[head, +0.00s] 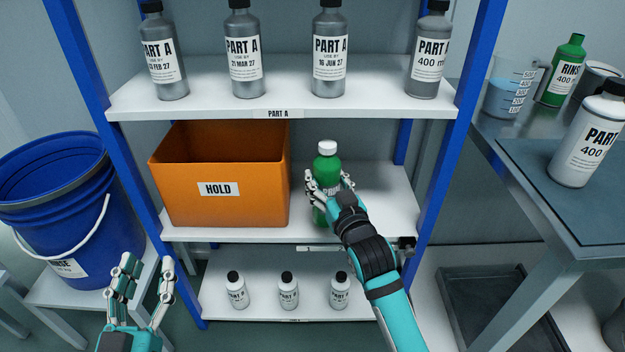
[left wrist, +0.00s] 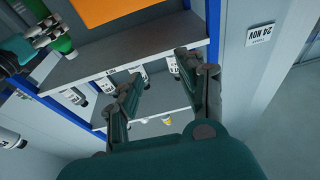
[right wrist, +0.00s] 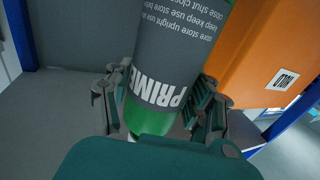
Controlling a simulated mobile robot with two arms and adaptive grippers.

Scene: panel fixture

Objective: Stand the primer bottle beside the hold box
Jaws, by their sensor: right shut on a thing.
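The primer bottle (head: 327,166) is green with a white cap and a grey label. It is upright on or just above the middle shelf, to the right of the orange hold box (head: 219,190), with a small gap between them. My right gripper (head: 330,188) is shut around the bottle; in the right wrist view the fingers flank the primer bottle (right wrist: 172,75), with the hold box (right wrist: 265,60) beside it. Whether the base touches the shelf is hidden. My left gripper (head: 146,285) is open and empty, low in front of the rack; its spread fingers show in the left wrist view (left wrist: 158,85).
Grey PART A bottles (head: 243,50) stand on the upper shelf, and small white bottles (head: 288,290) on the lower one. A blue bucket (head: 55,220) is at left. A bench (head: 540,165) at right holds a beaker and bottles. The middle shelf's right end (head: 390,205) is clear.

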